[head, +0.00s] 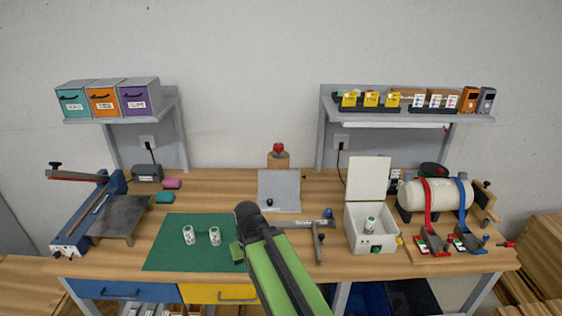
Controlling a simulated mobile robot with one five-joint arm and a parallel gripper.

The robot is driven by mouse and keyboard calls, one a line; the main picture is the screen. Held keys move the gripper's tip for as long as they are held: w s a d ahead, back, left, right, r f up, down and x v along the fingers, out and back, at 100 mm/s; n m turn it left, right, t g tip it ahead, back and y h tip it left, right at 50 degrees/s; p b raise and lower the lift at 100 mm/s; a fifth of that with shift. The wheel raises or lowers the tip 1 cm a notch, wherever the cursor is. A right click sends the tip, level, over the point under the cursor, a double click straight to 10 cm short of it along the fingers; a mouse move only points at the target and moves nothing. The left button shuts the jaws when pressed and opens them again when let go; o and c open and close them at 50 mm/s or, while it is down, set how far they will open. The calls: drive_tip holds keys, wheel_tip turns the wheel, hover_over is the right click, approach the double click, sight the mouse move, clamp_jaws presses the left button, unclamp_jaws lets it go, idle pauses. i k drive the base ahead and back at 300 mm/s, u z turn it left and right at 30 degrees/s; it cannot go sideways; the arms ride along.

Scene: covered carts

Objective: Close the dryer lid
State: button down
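The dryer looks to be the white box (371,238) on the right half of the bench. Its lid (368,178) stands open, raised upright at the back of the box. A small white container (370,224) with a green mark is inside the box. A green button (376,249) is on the box's front. My green and dark grey arm rises from the bottom middle, left of the box and apart from it. No gripper fingers can be made out.
A bar clamp (318,240) lies between my arm and the box. A white tank (440,197) with red and blue straps stands close on the right. A shelf (400,116) hangs above the lid.

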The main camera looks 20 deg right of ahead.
sight(368, 177)
drive_tip(key=u, duration=1.35)
drive_tip(key=k, duration=0.8)
drive_tip(key=z, duration=0.9)
drive_tip(key=i, duration=0.85)
drive_tip(key=u, duration=0.05)
